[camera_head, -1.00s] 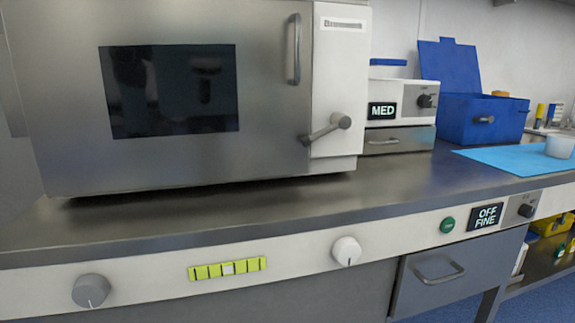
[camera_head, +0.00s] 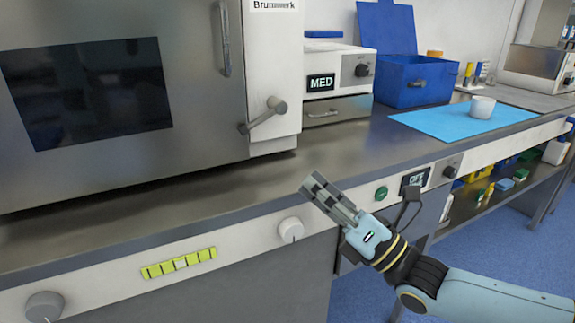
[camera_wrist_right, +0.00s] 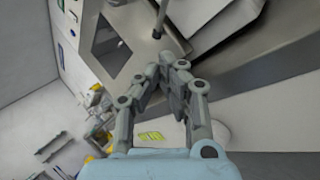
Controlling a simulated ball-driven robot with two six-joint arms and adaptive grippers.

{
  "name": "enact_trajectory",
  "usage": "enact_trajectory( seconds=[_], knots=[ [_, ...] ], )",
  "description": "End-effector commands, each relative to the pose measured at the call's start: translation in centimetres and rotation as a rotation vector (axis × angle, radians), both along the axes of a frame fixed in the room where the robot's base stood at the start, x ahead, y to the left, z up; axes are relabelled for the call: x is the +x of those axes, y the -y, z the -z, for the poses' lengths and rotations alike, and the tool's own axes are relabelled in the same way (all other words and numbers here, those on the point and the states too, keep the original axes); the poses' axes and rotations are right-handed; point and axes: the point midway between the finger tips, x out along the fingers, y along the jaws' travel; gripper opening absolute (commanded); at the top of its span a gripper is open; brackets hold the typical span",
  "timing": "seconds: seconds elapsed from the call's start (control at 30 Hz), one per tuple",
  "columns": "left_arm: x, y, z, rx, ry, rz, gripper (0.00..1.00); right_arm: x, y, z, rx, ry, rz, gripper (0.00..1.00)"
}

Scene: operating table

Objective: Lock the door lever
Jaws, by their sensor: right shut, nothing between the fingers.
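The grey door lever (camera_head: 264,115) sits low on the white panel of a steel cabinet (camera_head: 215,160), right of its door. It slants from a round hub at upper right down to a tip at lower left. My right gripper (camera_head: 312,184) is shut and empty in front of the counter's front edge, below and right of the lever and apart from it. In the right wrist view its fingers (camera_wrist_right: 172,62) meet at the tips, with a grey bar (camera_wrist_right: 172,30) beyond them; I cannot tell if that is the lever. My left gripper is out of view.
A vertical door handle (camera_head: 224,40) stands above the lever. A box with a MED display (camera_head: 320,82), a blue bin (camera_head: 415,80) and a blue mat (camera_head: 430,122) with a white cup (camera_head: 482,107) are to the right. Knobs (camera_head: 290,230) line the counter front.

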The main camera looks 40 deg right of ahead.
Motion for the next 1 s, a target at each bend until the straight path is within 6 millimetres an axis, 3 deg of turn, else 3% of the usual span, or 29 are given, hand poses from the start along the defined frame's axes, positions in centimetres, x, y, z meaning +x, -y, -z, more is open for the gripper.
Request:
enact_trajectory(
  seconds=[0.53, 0.73, 1.0],
  knots=[
    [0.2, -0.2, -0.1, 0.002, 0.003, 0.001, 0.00, 9.5, -2.0, -4.5, 0.003, 0.000, 0.001, 0.00],
    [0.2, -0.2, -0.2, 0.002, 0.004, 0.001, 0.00, 11.1, -2.4, -5.2, 0.002, -0.002, 0.001, 0.00],
    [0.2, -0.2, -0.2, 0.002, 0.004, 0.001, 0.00, 11.3, -2.5, -5.2, 0.001, -0.004, 0.000, 0.00]
  ],
)
